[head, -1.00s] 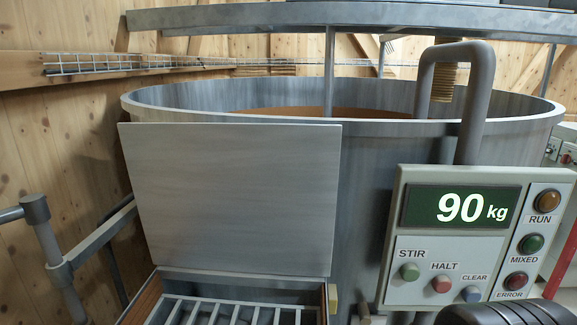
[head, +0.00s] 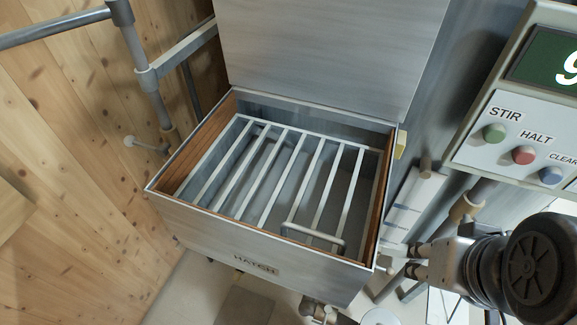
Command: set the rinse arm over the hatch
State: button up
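The hatch (head: 258,266) is a grey metal box labelled HATCH, with brown inner side walls. Its lid (head: 330,45) stands raised at the back. A slatted grate (head: 232,172) with a small loop handle (head: 312,236) lies inside the opening. At the upper left, a grey pipe (head: 50,32) looks like the rinse arm. It runs left from the top of an upright post (head: 140,62), away from the hatch; its far end is out of frame. A dark round joint of my arm shows at the lower right.
A bracket (head: 188,45) ties the post to the mixer side. A small pale lever (head: 147,144) sticks out low on the post. The control panel (head: 500,140) with STIR, HALT and CLEAR buttons stands at the right. The space over the grate is clear.

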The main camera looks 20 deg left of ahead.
aim_at(120, 12)
jog(key=u, duration=2.15)
jog(key=i+j+z, duration=0.1)
jog(key=j, duration=0.25)
jog(key=i+j, duration=0.25)
jog(key=i+j+z, duration=0.15)
jog(key=j, duration=0.3)
jog(key=i+j+z, duration=0.1)
jog(key=j, duration=0.3)
jog(key=i+z, duration=0.15)
jog(key=i, duration=0.6)
